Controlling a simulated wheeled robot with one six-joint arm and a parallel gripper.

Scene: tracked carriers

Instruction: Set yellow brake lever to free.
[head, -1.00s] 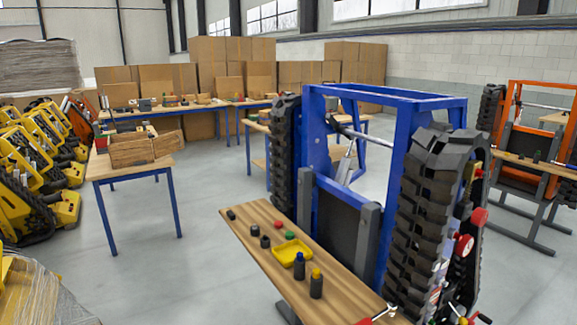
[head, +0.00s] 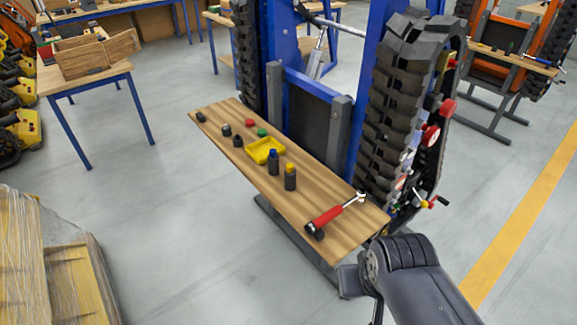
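The blue tracked carrier (head: 375,60) stands right of centre, with its black track (head: 390,130) facing me. My dark arm comes in at the bottom right, below the levers. My gripper's fingers do not show.
A wooden shelf (head: 345,240) on the carrier's front holds a red-handled tool (head: 335,213), a yellow tray (head: 265,150) and several small bottles and caps. A wrapped pallet (head: 50,260) stands lower left. Clear floor with a yellow line (head: 520,215) lies right.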

